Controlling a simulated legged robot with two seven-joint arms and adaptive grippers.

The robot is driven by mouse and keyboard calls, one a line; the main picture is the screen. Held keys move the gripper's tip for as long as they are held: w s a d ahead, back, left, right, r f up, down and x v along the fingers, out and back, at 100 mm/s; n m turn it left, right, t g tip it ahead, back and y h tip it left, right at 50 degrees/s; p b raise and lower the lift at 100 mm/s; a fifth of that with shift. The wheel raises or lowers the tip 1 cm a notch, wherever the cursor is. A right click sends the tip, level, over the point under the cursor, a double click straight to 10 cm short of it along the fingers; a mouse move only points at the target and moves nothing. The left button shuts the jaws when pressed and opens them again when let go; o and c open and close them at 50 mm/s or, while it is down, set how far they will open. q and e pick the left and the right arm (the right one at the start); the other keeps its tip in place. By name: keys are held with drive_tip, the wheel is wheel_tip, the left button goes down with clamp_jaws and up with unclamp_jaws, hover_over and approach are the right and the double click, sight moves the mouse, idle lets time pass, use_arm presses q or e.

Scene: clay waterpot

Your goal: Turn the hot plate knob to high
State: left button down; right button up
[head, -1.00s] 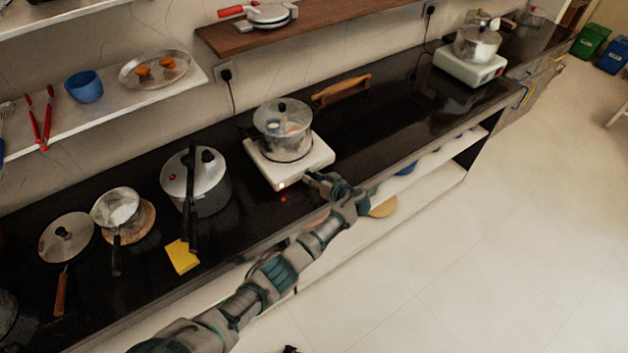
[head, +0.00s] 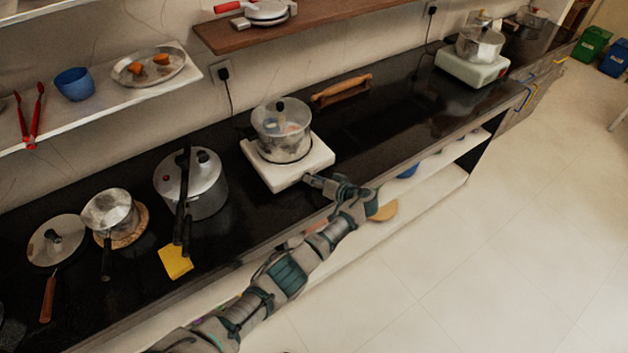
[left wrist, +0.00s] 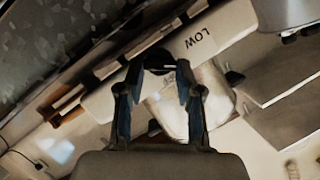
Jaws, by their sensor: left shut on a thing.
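The white hot plate (head: 318,158) stands on the black counter with a clear-lidded pot (head: 280,132) on top. In the left wrist view, the hot plate's front face (left wrist: 222,32) carries the word LOW. The dark knob (left wrist: 159,59) sits between the fingertips of my left gripper (left wrist: 159,70), which is shut on it. The fingers cover part of the knob, so its pointer cannot be read. My right gripper is not in view.
A pressure cooker (head: 207,188), a yellow sponge (head: 175,261) and pans stand left of the hot plate. A second hot plate (head: 470,67) with a pot stands far right. The counter between the hot plates is mostly clear.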

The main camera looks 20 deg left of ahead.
use_arm(q)
drive_tip(key=shift+d, duration=0.1)
drive_tip(key=c, duration=0.8)
unclamp_jaws()
drive_tip(key=shift+w, duration=0.15)
drive_tip(key=shift+o, duration=0.2)
drive_tip(key=shift+d, duration=0.1)
drive_tip(key=v, duration=1.2)
drive_tip(key=shift+f, duration=0.1)
